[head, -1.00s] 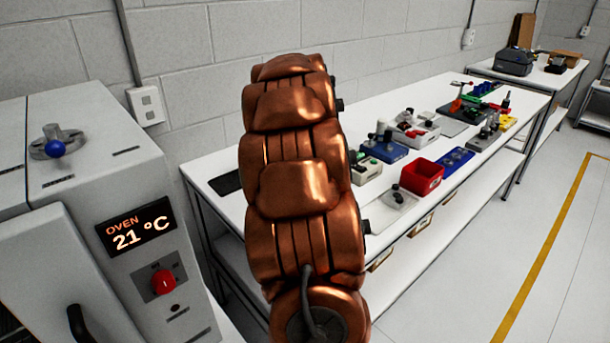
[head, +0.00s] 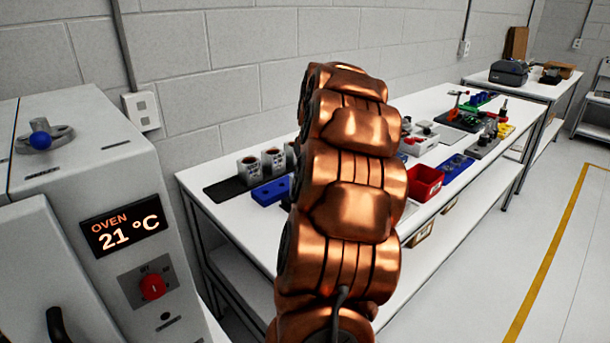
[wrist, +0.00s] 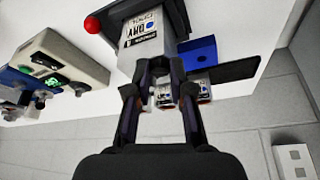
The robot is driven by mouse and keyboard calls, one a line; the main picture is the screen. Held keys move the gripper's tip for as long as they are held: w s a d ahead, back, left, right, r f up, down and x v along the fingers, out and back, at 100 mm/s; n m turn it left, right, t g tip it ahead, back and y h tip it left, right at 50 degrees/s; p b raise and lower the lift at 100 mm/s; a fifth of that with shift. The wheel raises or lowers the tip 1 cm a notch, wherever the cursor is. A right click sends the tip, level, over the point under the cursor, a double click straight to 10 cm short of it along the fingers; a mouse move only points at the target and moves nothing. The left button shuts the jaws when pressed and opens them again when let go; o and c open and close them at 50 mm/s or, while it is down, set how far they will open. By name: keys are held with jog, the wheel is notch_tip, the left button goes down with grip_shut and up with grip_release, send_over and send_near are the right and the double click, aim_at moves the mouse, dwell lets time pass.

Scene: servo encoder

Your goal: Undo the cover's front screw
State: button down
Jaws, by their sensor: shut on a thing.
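In the wrist view, my gripper (wrist: 161,66) has its two dark fingers close together at the near end of a labelled white-and-grey unit (wrist: 141,42). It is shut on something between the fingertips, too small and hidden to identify. The unit sits at a dark grey body (wrist: 103,12) with a red ball (wrist: 92,23) at its side. I cannot make out the cover or its front screw. In the head view, my own copper arm hides my gripper and the unit.
A red bin (head: 424,181) and several tools fill the bench's right side. The oven (head: 112,200) is at left; the wall is behind.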

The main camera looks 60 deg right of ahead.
jog(key=c, duration=1)
grip_release()
jog(key=shift+r, duration=0.15)
jog(key=v, duration=1.1)
jog(key=shift+s+a+r, duration=0.2)
jog(key=shift+r, duration=0.1)
